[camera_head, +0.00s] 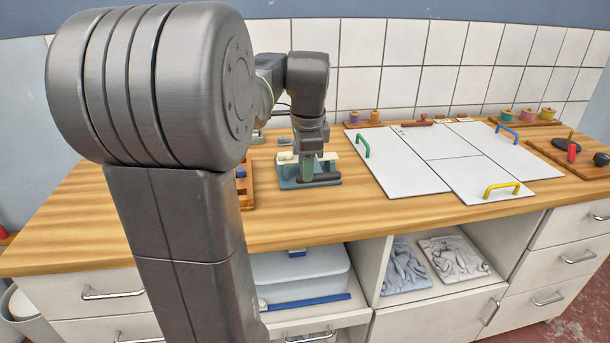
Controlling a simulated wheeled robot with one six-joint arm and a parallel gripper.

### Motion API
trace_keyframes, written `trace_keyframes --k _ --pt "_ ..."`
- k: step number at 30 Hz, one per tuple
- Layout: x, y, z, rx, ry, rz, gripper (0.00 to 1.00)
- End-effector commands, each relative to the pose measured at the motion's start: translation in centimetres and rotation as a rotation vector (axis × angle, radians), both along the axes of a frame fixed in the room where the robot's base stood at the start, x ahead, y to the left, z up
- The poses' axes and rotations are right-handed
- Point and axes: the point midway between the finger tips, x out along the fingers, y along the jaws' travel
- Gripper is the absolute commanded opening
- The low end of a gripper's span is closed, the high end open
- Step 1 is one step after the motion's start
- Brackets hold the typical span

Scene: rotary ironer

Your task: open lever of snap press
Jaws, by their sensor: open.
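The snap press appears to be the small teal device (292,184) with pale parts on the wooden worktop, left of the white panels. My gripper (309,158) points down at the end of my arm, right over this device. Its jaws are open and overlap the device in the picture. A green upright part shows below the gripper; I cannot tell whether it is the lever. The gripper hides much of the press, and contact cannot be told from this view.
White panels (463,148) with green, blue and yellow handles lie to the right. Thread spools (526,113) stand on a wooden rack at the back right. A wooden tray (246,190) is partly hidden behind my arm. The tiled wall (400,55) closes off the back.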

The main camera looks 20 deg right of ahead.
Motion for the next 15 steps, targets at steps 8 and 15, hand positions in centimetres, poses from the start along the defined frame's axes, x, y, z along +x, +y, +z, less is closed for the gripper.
trace_keyframes --k 8,15 --pt "0.5 -0.1 -2.8 0.000 0.000 0.000 0.41" --pt "0.6 -0.1 -3.0 0.000 0.000 0.000 0.41"
